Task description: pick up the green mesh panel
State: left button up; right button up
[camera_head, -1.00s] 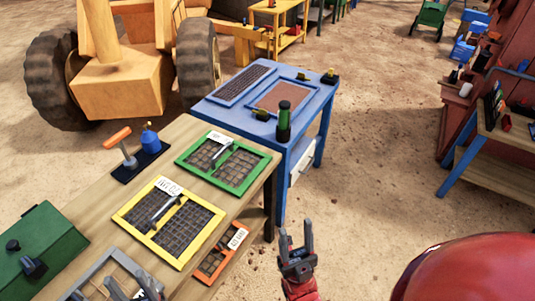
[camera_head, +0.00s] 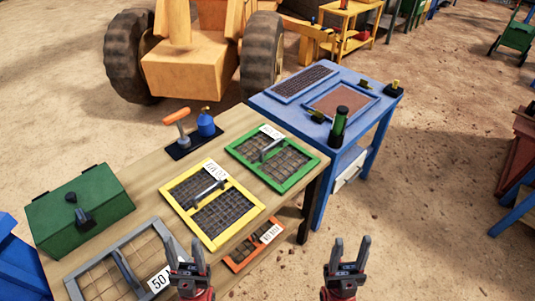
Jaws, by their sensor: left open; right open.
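The green mesh panel (camera_head: 307,168) lies flat on the wooden table, at its right end. It has a green frame, dark mesh, a grey handle across the middle and a white label at its upper corner. My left gripper (camera_head: 184,249) is open and empty, in front of the table and over the edge of the grey panel in the picture. My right gripper (camera_head: 348,250) is open and empty, over bare ground to the right of the table. Both are well apart from the green panel.
A yellow mesh panel (camera_head: 237,237) lies beside the green one, with a grey panel (camera_head: 77,288) further left. An orange panel (camera_head: 237,265) sits lower down. A green toolbox (camera_head: 80,207) stands on the wooden table (camera_head: 137,182). A blue table (camera_head: 296,119) stands behind.

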aim_at(272, 150)
jog(key=i+l+u, duration=0.7)
jog(key=l+u, duration=0.15)
